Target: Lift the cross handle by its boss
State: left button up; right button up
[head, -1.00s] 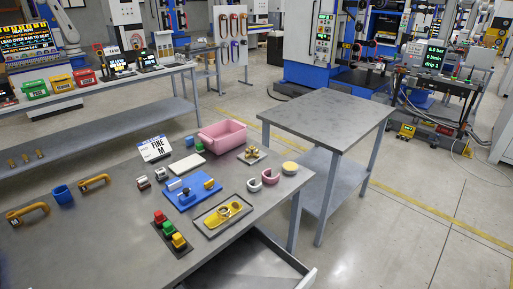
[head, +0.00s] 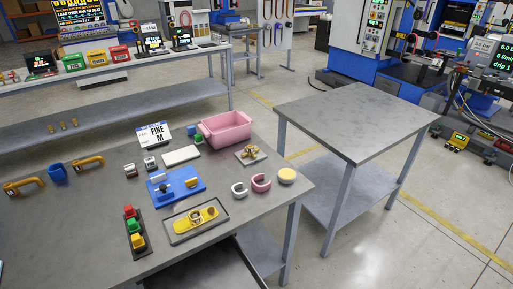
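A small brass-coloured piece with several arms, which looks like the cross handle (head: 250,151), sits on a thin grey plate (head: 242,161) on the workbench in the head view. It is near the bench's far right side, just below the pink bin. Its boss is too small to make out clearly. Neither of my grippers shows in the head view.
On the workbench (head: 75,225), a pink bin (head: 225,130) stands behind the brass piece. A grey C-shaped piece (head: 239,190), a pink one (head: 261,183) and a yellow-topped round piece (head: 286,176) are in front. A blue fixture (head: 160,190) lies left. A separate table (head: 355,115) is bare.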

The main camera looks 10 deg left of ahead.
aim_at(250, 149)
jog(key=i+l+u, duration=0.1)
jog(key=i+l, duration=0.3)
jog(key=l, duration=0.25)
jog(key=i+l+u, duration=0.15)
jog(key=l, duration=0.2)
